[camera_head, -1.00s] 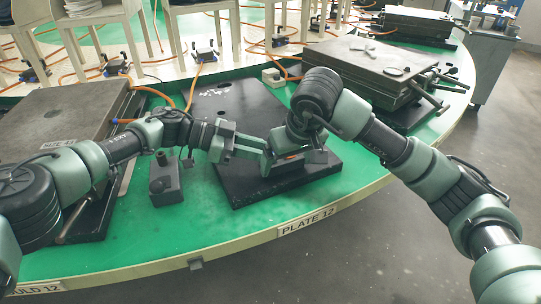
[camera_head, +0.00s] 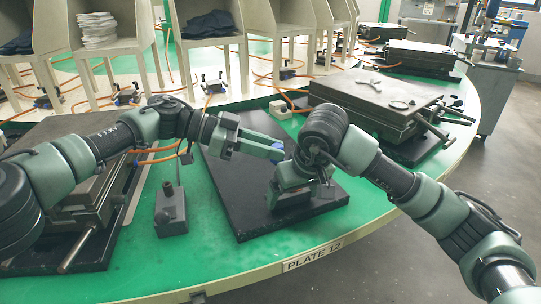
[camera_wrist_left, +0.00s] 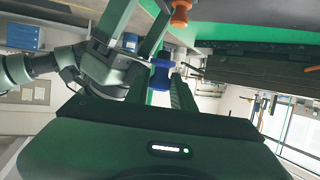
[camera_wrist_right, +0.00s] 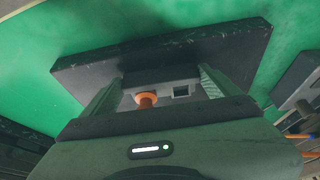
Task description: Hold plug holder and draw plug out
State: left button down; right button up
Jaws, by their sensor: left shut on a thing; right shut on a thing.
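The blue plug (camera_head: 278,147) is between the fingertips of my left gripper (camera_head: 274,151). In the left wrist view the blue plug (camera_wrist_left: 160,76) shows between both fingers. It is held above the black plate (camera_head: 245,215), apart from the holder. The grey plug holder (camera_wrist_right: 170,85) sits on the black plate (camera_wrist_right: 200,47), between the fingers of my right gripper (camera_wrist_right: 157,93), which is shut on it. An orange plug-like piece (camera_wrist_right: 147,99) and a dark square opening (camera_wrist_right: 181,91) show on the holder. In the head view the right gripper (camera_head: 292,198) mostly hides the holder.
A small grey block with a thin upright rod (camera_head: 171,212) stands left of the plate on the green table. Large moulds (camera_head: 375,97) stand at the back right and on the left. The table's front edge is labelled PLATE 12 (camera_head: 312,256).

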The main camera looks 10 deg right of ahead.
jog(key=o, duration=1.2)
